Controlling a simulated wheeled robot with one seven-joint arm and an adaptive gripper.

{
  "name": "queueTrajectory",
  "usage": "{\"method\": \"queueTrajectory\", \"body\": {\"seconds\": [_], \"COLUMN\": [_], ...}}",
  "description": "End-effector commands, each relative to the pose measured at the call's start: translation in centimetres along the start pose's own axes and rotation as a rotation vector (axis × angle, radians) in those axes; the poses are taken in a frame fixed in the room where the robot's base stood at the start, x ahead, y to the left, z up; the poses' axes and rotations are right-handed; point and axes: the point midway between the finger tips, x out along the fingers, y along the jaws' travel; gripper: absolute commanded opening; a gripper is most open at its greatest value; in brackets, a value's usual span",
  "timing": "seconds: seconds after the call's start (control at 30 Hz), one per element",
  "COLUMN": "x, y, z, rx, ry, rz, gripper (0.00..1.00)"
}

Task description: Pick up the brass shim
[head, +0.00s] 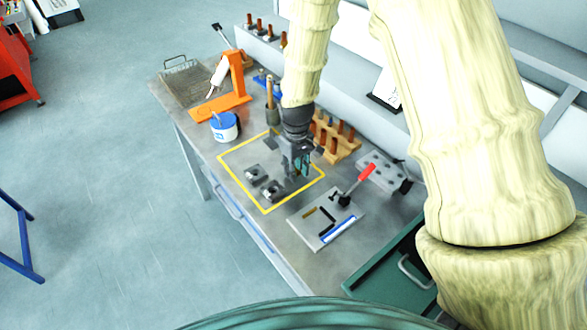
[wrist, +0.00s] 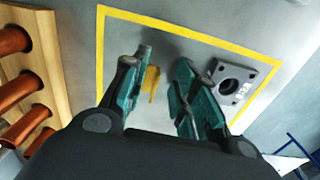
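A small gold-yellow piece that looks like the brass shim (wrist: 152,82) shows between my fingers in the wrist view, inside the yellow outline. My gripper (wrist: 160,72) is open, with its teal fingers on either side of the piece and a visible gap. I cannot tell how far the fingertips are above the bench. In the head view my gripper (head: 301,163) points down over the yellow-outlined area, and the shim is not discernible there.
A wooden rack of brown handles (head: 338,141) stands close behind. A plate with a red-handled clamp (head: 366,172) lies at right.

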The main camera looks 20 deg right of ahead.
Motion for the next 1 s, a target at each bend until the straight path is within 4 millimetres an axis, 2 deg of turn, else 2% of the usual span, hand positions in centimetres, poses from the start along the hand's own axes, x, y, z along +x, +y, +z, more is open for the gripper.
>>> {"method": "queueTrajectory", "body": {"seconds": [0.37,0.4,0.53,0.57,1.0], "x": [0.70,0.70,0.69,0.68,0.55], "y": [-0.01,-0.01,-0.01,-0.01,0.00], "z": [0.02,0.01,0.01,0.01,-0.02], "rx": [0.000,0.000,0.000,0.000,0.001], "ry": [0.000,0.000,0.000,0.000,0.001], "rz": [0.000,0.000,0.000,0.000,0.000], "gripper": [0.29,0.27,0.03,0.00,0.00]}}
